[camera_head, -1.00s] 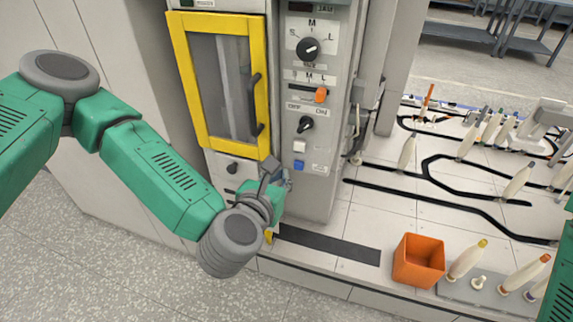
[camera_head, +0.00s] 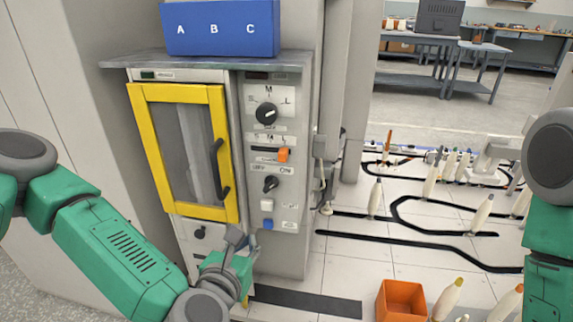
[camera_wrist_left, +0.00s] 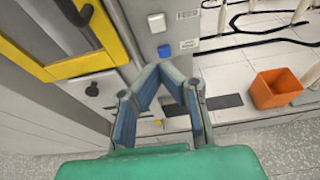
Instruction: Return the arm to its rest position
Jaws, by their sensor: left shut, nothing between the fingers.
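My left gripper (camera_head: 236,240) is in front of the lower part of the machine's control panel (camera_head: 272,150), below the blue button (camera_head: 267,224). In the left wrist view the left gripper (camera_wrist_left: 160,72) has its fingertips together, with nothing between them. My left arm comes in from the left, bent and low, in front of the cabinet. My right arm (camera_head: 550,210) shows at the right edge, and its gripper is outside the picture.
The yellow-framed door (camera_head: 226,150) is shut, with a dark handle. A blue A B C box (camera_head: 222,28) stands on top. An orange bin (camera_head: 401,300) and several bobbins (camera_head: 447,300) stand on the tiled surface at right. The floor behind is open.

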